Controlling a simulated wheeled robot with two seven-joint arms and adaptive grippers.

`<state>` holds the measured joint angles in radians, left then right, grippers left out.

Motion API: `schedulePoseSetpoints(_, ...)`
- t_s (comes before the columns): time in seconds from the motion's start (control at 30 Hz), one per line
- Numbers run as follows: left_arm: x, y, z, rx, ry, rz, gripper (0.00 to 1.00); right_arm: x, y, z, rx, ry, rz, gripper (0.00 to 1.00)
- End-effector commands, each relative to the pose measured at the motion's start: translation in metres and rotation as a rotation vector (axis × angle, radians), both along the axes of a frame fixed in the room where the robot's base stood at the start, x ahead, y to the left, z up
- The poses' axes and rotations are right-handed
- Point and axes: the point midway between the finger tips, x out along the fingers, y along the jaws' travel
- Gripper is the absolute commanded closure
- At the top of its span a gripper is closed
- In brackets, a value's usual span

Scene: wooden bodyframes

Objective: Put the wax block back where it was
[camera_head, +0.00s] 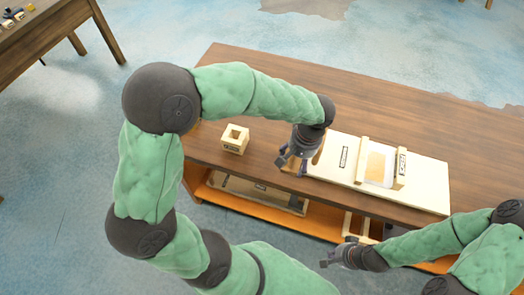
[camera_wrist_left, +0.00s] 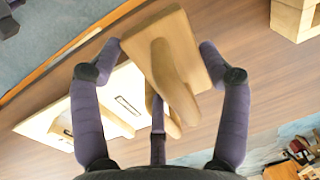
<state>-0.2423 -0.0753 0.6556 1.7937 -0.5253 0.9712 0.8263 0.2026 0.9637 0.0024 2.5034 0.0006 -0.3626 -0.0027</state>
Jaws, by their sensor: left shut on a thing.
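My left gripper (camera_head: 290,158) is shut on a light wooden piece. In the left wrist view, this wooden piece (camera_wrist_left: 182,38) is a flat plate with a rounded handle-like part, between the fingers (camera_wrist_left: 160,58). In the head view it is mostly hidden by the gripper, at the left end of a pale board (camera_head: 334,164). A yellowish slab (camera_head: 376,166) lies in a white surround on that board, between two wooden bars; I cannot tell for sure whether it is the wax block. My right gripper (camera_head: 337,256) looks open and empty, in front of the table.
A small wooden box (camera_head: 235,139) with a square opening stands on the brown table (camera_head: 420,112), left of my left gripper. An orange lower shelf (camera_head: 325,228) holds a framed item. The table behind the pale board is clear. Another table (camera_head: 45,30) stands at far left.

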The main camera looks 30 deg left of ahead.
Motion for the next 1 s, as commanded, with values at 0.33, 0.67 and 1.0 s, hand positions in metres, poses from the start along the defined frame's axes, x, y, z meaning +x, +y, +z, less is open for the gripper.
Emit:
schedulePoseSetpoints(0.33, 0.031, 0.067, -0.036, 0.001, 0.002, 0.006, 0.50, 0.000, 0.000, -0.021, 0.000, 0.000, 0.000, 1.00)
schedulePoseSetpoints(0.67, 0.048, 0.104, -0.081, 0.002, 0.002, 0.002, 0.50, 0.000, 0.000, -0.038, 0.000, 0.000, 0.000, 1.00)
schedulePoseSetpoints(1.0, 0.054, 0.117, -0.103, 0.000, 0.004, 0.001, 0.50, 0.000, 0.000, -0.046, 0.000, 0.000, 0.000, 1.00)
